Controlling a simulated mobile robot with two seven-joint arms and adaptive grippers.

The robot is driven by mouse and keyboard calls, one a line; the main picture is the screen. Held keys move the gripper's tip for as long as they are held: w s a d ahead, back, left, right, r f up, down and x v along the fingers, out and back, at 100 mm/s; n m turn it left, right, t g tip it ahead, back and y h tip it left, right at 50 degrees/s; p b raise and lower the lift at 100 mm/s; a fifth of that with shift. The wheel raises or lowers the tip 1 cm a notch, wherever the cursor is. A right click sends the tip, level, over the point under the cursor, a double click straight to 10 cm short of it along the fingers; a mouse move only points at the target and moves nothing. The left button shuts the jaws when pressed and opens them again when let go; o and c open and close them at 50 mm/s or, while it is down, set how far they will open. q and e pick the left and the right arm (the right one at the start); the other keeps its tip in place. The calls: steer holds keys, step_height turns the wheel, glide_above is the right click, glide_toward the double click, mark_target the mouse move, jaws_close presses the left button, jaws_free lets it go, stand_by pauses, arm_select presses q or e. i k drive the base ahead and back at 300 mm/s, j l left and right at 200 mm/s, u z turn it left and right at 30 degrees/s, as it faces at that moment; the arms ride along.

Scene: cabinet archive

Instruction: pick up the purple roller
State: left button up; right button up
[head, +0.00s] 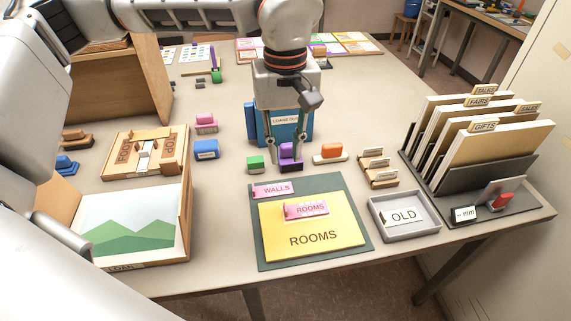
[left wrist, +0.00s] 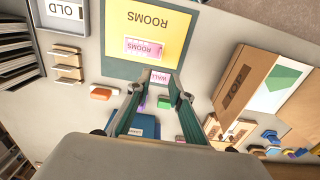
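The purple roller (head: 289,152) stands on its dark base on the table, between a green block and an orange-and-white one. My left gripper (head: 285,160) points down over it, with its two fingers apart on either side of it. In the left wrist view the fingers (left wrist: 160,93) are also spread, and a sliver of the purple roller (left wrist: 143,103) shows beside the left-hand finger. I cannot tell whether a finger touches it. My right gripper is not in view.
The green block (head: 255,163) is close on the left and the orange-and-white block (head: 330,152) on the right. A blue box (head: 307,127) stands just behind. In front lie a green mat (head: 264,256) and a grey tray (head: 427,231). Upright folders (head: 490,150) stand at right.

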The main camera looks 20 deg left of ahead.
mark_target(287, 162)
steer(key=k, duration=0.95)
